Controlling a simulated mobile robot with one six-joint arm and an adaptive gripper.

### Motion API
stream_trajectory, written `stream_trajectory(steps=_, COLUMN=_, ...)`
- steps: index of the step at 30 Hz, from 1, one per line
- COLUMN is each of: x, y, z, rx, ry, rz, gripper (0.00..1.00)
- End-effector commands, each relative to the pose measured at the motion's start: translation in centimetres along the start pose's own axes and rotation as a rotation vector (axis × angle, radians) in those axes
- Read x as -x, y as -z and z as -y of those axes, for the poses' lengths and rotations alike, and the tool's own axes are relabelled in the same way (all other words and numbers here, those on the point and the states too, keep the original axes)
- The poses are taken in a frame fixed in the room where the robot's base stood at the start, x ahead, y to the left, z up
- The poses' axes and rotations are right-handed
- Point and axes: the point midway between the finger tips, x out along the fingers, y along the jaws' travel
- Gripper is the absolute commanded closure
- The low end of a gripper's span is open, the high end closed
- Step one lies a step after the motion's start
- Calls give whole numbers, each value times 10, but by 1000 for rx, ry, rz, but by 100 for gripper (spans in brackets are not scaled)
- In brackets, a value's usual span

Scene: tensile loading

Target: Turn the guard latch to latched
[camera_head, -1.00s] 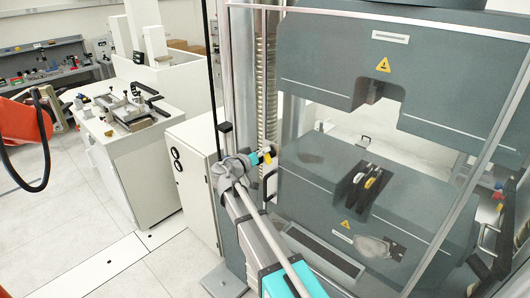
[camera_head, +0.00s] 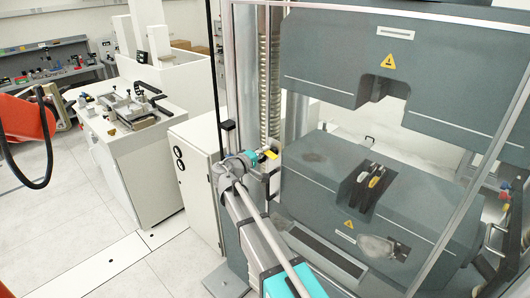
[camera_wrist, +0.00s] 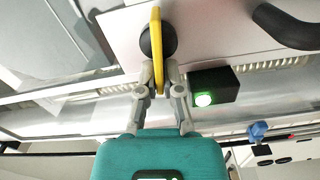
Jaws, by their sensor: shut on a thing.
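The guard latch is a yellow lever on a round black hub. In the wrist view the yellow lever (camera_wrist: 157,55) runs from the hub down between my fingertips, roughly upright in that picture. In the head view the guard latch (camera_head: 271,154) is a small yellow piece at the left edge of the clear guard door. My gripper (camera_wrist: 159,90) is shut on the lever's end. In the head view my gripper (camera_head: 257,157) is small and its fingers are hard to make out. A black box with a lit green lamp (camera_wrist: 204,99) is to the right of the fingers.
A dark door handle (camera_head: 270,184) is just below the latch; a black curved handle (camera_wrist: 291,25) shows in the wrist view. The grey testing machine (camera_head: 350,45) stands behind the clear guard. A white cabinet (camera_head: 190,180) is to the left.

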Motion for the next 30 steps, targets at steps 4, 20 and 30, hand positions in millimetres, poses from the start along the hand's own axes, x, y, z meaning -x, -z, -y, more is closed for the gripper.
stream_trajectory(steps=4, x=0, y=0, z=3, rx=90, ry=1, rz=0, gripper=100)
stream_trajectory(steps=20, x=0, y=0, z=4, rx=183, ry=2, rz=0, gripper=100)
stream_trajectory(steps=30, x=1, y=0, z=4, rx=181, ry=1, rz=-1, gripper=60)
